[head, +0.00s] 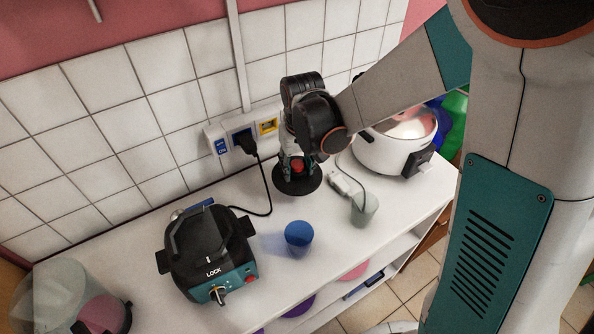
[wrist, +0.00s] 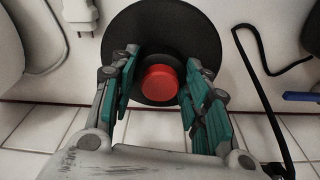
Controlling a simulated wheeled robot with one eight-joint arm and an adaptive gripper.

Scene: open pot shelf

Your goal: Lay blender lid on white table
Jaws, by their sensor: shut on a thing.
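The blender lid is a round black disc (head: 305,186) with a red knob, at the back of the white table (head: 342,238) near the tiled wall. In the wrist view the black lid (wrist: 200,30) lies between and beyond the fingers. My gripper (head: 296,166) points down over it and is shut on its raised centre. In the wrist view the teal fingers of my gripper (wrist: 160,78) stand on both sides of the red knob. The lid looks flat and very close to the tabletop; I cannot tell whether it touches. My wrist hides part of the lid in the head view.
A black and teal cooker (head: 207,245) stands front left, a blue cup (head: 298,237) in the middle, a grey-green cup (head: 364,210) to the right. A white cooker (head: 385,150) stands behind right. A black cord (head: 268,190) runs from the wall socket. A clear container (head: 50,295) is lower left.

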